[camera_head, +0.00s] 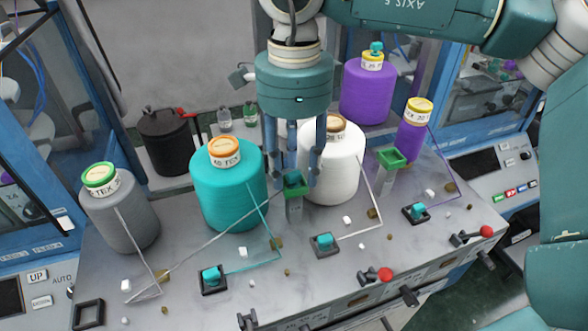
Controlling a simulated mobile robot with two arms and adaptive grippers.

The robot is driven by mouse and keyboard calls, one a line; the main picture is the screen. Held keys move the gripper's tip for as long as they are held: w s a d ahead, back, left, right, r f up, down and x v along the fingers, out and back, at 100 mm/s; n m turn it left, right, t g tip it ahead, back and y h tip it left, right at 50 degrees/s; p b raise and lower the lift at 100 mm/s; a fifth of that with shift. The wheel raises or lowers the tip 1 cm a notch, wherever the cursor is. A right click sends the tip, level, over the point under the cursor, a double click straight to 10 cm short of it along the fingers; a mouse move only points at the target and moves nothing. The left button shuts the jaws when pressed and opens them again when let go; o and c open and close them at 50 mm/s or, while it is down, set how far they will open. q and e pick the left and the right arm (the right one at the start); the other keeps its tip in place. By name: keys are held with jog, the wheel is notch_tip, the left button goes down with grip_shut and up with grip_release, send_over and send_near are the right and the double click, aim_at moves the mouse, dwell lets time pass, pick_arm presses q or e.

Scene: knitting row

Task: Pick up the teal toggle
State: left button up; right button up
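Teal toggles stand in black square sockets on the grey bench: one at the front left (211,275), one in the middle (323,241) and one at the right (416,210). Another small teal piece (376,47) sits on top of the rear purple yarn cone (367,90). My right gripper (293,180) points down between the teal and white cones. Its fingers are spread apart around or just above a green square-topped post (295,190); contact cannot be told. I see no toggle between the fingers. My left gripper is not in view.
An empty black square frame (88,315) lies at the front left. Grey (122,215), teal (229,190) and white (333,170) cones crowd the bench (185,255). Another green post (391,158) stands right. Red-knobbed levers (386,274) line the front edge.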

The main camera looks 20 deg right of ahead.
aim_at(293, 173)
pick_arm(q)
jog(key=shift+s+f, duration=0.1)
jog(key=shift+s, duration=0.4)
pick_arm(e)
jog(key=c, duration=0.8)
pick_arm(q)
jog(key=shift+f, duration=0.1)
pick_arm(e)
jog(key=shift+r, duration=0.1)
